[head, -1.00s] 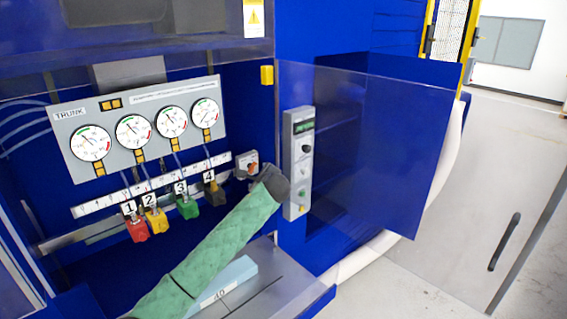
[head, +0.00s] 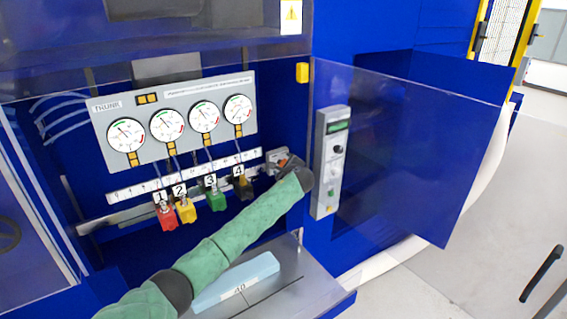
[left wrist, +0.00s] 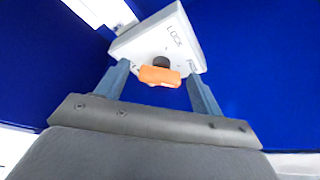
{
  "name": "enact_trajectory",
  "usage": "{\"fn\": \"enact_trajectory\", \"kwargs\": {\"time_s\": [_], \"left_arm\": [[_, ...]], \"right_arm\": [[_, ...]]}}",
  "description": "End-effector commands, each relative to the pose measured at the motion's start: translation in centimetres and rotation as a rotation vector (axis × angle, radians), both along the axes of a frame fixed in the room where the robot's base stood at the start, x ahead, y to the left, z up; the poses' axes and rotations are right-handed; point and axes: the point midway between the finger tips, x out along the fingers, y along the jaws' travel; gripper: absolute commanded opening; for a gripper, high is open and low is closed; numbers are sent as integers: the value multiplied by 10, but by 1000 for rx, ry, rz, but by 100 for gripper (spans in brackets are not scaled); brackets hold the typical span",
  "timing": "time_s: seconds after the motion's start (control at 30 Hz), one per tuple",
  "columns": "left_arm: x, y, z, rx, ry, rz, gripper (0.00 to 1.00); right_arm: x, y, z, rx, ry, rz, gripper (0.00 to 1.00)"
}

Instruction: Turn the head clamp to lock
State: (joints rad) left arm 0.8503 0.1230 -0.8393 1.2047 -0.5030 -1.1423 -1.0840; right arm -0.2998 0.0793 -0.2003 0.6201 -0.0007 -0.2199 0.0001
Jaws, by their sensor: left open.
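The head clamp is a pale grey block (head: 277,158) at the right end of the rail in the head view. In the left wrist view the block (left wrist: 172,36) is marked LOCK and carries an orange handle (left wrist: 160,76) on a dark round hub. My left gripper (left wrist: 157,68) is open, its two blue-grey fingers standing one on each side of the handle. Contact with the handle cannot be told. In the head view my left gripper (head: 285,166) is at the block and partly covers it. My right gripper is not in view.
A gauge panel marked TRUNK (head: 180,125) stands left of the clamp. Several coloured numbered clamps, such as the red one (head: 165,216), hang below the rail. A control box (head: 329,162) is close on the right. A light blue block (head: 237,281) lies on the plate below.

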Motion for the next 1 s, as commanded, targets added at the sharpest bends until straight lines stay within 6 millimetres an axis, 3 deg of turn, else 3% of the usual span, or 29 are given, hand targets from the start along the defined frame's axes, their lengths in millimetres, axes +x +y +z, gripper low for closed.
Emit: {"fn": "enact_trajectory", "kwargs": {"time_s": [0.37, 0.6, 0.77, 1.0], "left_arm": [[4, 1, -2, 0, 1, -1, 67], [4, 1, -2, 0, 1, -1, 23], [4, 1, -4, -7, -4, -1, 23], [3, 1, -10, -90, -64, -1, 23]], "right_arm": [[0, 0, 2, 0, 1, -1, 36], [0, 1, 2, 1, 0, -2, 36], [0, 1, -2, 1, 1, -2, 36], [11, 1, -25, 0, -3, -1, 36]]}}
